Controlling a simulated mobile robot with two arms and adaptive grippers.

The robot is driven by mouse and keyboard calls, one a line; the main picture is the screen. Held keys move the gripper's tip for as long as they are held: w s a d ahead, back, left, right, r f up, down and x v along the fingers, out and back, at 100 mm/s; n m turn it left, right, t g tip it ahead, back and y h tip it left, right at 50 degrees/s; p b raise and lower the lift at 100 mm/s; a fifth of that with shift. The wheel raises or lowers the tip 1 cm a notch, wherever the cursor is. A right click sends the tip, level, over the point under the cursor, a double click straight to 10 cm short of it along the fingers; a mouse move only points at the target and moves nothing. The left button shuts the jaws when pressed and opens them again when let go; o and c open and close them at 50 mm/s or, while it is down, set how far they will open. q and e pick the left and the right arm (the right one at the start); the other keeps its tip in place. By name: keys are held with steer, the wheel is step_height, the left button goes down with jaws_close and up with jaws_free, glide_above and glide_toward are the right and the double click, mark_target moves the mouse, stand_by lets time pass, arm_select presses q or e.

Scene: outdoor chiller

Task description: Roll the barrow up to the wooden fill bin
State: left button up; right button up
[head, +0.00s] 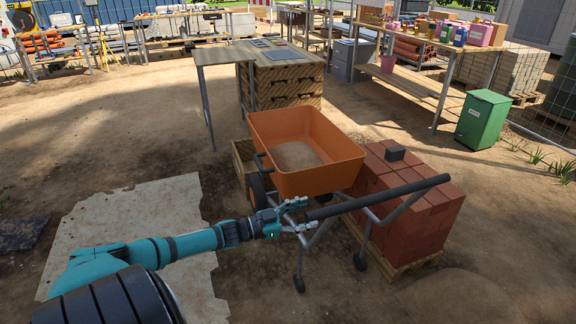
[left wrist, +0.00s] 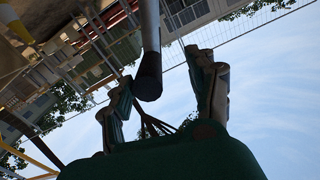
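The barrow has an orange tray (head: 325,170) with pale sandy material inside, dark wheels and a grey tube frame. Its black handle bar (head: 385,196) extends across the front, toward the bricks. My left gripper (head: 306,214) is open at the bar's left end, with the fingers on either side of it. In the left wrist view the black bar end (left wrist: 148,82) lies between the spread fingers (left wrist: 165,88), with gaps visible. A low wooden box (head: 241,160), perhaps the fill bin, shows behind the barrow's left side, mostly hidden. My right gripper is out of view.
A pallet of red bricks (head: 412,230) stands close at the barrow's right. A slatted wooden counter (head: 283,90) stands behind it. A green bin (head: 484,120) is at the right. A pale ground sheet (head: 150,218) lies at left; open dirt is in front.

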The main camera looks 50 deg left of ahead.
arm_select(q)
steer(key=v, duration=0.6)
steer(key=shift+s, duration=0.35)
steer(key=s+a+f+n+g+y+p, duration=0.1)
steer(key=s+a+f+n+y, duration=0.15)
steer(key=f, duration=0.45)
steer(key=s+a+f+n+g+y+p, duration=0.1)
steer(key=s+f+y, duration=0.15)
steer(key=f, duration=0.45)
steer(key=s+d+f+n+g+y+p, duration=0.1)
steer(key=s+d+f+g+y, duration=0.1)
steer(key=s+f, duration=0.45)
steer(key=s+d+f+n+g+y, duration=0.1)
steer(key=s+d+f+g, duration=0.15)
steer(key=f, duration=0.65)
steer(key=s+d+f+g, duration=0.3)
steer(key=s+d+f, duration=0.2)
steer(key=s+d, duration=0.2)
steer(key=s+d+f+m+g+p, duration=0.1)
steer(key=s+d+f+g, duration=0.2)
steer(key=s+d+f, duration=0.2)
steer(key=s+d+f+g+h+p, duration=0.1)
steer(key=s+d+f+g, duration=0.2)
steer(key=s+d, duration=0.8)
step_height(320, 180, down, 3)
steer(key=shift+s+d+r, duration=0.1)
steer(key=shift+s+d, duration=0.1)
steer(key=shift+s, duration=0.65)
steer(key=shift+c, duration=0.4)
